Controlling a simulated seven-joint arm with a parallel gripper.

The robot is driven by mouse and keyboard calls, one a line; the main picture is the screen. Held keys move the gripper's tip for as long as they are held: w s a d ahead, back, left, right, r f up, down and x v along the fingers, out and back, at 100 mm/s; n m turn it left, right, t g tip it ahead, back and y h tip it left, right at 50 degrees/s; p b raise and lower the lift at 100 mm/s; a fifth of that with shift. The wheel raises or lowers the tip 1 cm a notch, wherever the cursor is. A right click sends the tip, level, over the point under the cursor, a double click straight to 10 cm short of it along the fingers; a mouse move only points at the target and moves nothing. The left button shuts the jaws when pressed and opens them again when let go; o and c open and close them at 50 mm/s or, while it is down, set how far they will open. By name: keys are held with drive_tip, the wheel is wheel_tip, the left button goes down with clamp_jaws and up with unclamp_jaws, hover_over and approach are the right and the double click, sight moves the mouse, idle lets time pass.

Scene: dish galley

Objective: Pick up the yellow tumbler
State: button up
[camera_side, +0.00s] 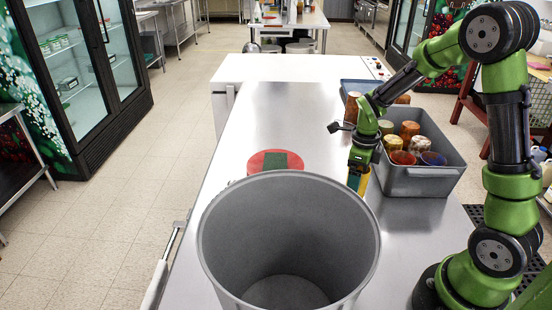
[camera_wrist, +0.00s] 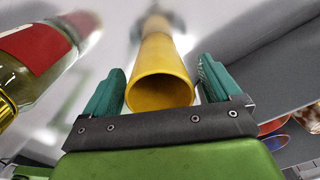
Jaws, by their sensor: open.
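The yellow tumbler (camera_wrist: 160,85) shows in the wrist view with its open mouth toward the camera, between the two teal fingers of my gripper (camera_wrist: 160,88). There is a visible gap on each side of it, and the gripper is open. In the side view my gripper (camera_side: 358,178) points down at the steel counter, left of the grey bin. Only a small yellow part of the tumbler (camera_side: 364,184) shows there; the bucket rim and the fingers hide the rest.
A large grey bucket (camera_side: 218,240) stands in front, close to my gripper. A grey bin (camera_side: 430,180) on the right holds several coloured tumblers. A red and green round item (camera_side: 258,161) is behind the bucket. A bottle with a red label (camera_wrist: 45,50) is at left in the wrist view.

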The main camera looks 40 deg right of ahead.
drive_tip(key=c, duration=1.1)
